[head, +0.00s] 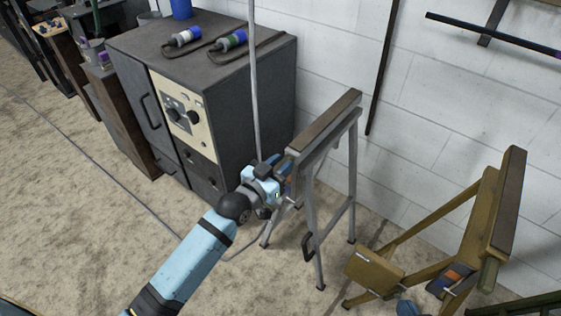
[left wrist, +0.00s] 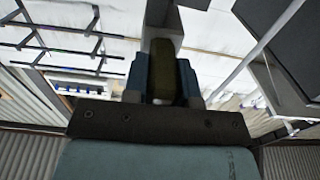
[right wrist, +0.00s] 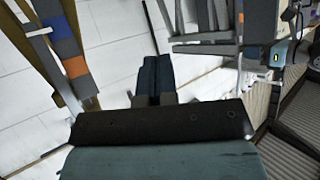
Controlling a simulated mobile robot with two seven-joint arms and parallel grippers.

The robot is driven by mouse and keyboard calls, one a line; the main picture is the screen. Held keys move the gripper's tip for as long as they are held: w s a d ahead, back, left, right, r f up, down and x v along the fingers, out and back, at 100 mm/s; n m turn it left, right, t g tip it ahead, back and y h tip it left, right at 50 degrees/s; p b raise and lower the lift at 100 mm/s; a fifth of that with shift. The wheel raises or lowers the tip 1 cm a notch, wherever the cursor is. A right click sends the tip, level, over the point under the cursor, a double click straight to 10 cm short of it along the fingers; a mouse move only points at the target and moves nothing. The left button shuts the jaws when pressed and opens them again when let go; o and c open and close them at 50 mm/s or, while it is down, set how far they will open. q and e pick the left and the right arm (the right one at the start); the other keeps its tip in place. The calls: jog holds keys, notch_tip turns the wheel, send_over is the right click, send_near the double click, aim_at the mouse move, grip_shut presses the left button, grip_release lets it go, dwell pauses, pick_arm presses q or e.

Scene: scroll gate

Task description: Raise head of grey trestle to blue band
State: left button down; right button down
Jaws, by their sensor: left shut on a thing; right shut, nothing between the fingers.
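The grey trestle (head: 352,165) stands on its splayed legs by the wall, with a long brown-topped head (head: 325,122). My left gripper (head: 284,172) is at the near end of that head. In the left wrist view its fingers are shut on a dark olive grip (left wrist: 161,68), apparently the head's end grip. Small blue and orange patches show beside the gripper; the trestle's bands are mostly hidden by it. My right gripper (right wrist: 155,82) is shut and empty, apart from the grey trestle, which shows at the upper right of the right wrist view (right wrist: 205,48).
A yellow trestle (head: 470,225) with blue and orange bands (right wrist: 72,55) stands at the right. A dark cabinet (head: 228,85) carrying two torch-like cylinders (head: 232,39) is left of the grey trestle. A thin pole (head: 254,85) rises near my left gripper. Floor is open at left.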

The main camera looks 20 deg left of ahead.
pick_arm(q)
notch_tip(320, 180, up, 4)
jog(key=shift+w+f+p, duration=0.1)
jog(key=shift+f+p, duration=0.15)
jog(key=shift+p, duration=0.6)
jog(key=shift+r, duration=0.15)
pick_arm(e)
jog(key=shift+s+d+f+g+h, duration=0.3)
jog(key=shift+s+d+f+g, duration=0.1)
jog(key=shift+s+f+g, duration=0.1)
jog(key=shift+w, duration=0.1)
pick_arm(q)
jog(key=c, duration=0.9)
grip_release()
jog(key=shift+f, duration=0.2)
pick_arm(e)
jog(key=shift+r, duration=0.35)
